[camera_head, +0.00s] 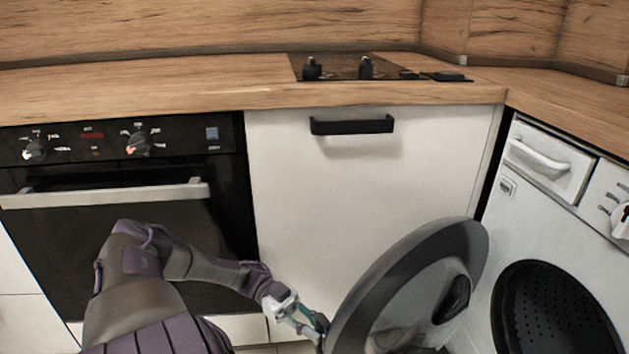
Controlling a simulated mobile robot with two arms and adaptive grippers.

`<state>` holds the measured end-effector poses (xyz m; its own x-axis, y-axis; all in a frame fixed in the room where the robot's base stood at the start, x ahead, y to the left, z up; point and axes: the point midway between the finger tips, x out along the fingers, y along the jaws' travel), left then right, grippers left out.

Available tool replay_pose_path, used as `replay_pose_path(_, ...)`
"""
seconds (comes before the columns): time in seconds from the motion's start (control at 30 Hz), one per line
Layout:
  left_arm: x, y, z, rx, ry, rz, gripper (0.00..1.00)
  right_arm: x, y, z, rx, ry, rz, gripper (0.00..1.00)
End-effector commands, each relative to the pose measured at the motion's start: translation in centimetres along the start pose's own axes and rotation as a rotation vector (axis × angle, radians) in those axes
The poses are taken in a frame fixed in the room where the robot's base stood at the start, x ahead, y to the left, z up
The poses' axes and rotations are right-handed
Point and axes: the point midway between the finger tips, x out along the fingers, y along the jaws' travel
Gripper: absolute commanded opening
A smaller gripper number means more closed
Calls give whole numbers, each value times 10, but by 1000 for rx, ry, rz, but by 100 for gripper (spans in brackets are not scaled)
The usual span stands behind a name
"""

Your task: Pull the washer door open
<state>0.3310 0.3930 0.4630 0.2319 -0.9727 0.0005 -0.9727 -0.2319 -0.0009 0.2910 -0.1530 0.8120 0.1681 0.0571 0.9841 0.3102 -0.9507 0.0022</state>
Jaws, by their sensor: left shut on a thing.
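The washer (545,230) stands at the right, with its dark round drum opening (551,308) in plain view. Its round door (345,312), a grey ring with a clear middle, stands swung wide open to the left, away from the drum opening. A dark latch part (452,299) shows on the door's inner face. My left gripper (318,329) is shut on the door's left edge, low in the picture. Its fingertips are partly hidden at the rim. My right gripper is not in view.
A black oven (120,245) with a long bar handle (105,194) is at the left, behind my left arm. A white cabinet front (350,210) with a black handle (352,125) stands behind the door. The wooden worktop (160,88) carries a dark hob (345,66).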

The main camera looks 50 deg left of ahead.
Motion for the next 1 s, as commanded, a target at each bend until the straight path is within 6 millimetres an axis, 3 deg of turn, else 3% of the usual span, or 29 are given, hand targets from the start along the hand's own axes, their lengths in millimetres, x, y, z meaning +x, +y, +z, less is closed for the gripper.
replay_pose_path(0.07, 0, -2, 0, 2, -3, -6, 0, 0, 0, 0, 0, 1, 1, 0)
replay_pose_path(0.1, 0, -2, 0, 2, -3, -6, 20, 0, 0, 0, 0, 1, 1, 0)
replay_pose_path(0.23, 0, -2, 0, 2, -2, -5, 41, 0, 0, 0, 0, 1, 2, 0)
replay_pose_path(0.63, -1, -1, -8, 2, -4, -1, 41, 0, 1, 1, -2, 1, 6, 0)
replay_pose_path(1.0, 0, -1, -74, 1, -6, 0, 41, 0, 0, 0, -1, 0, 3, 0)
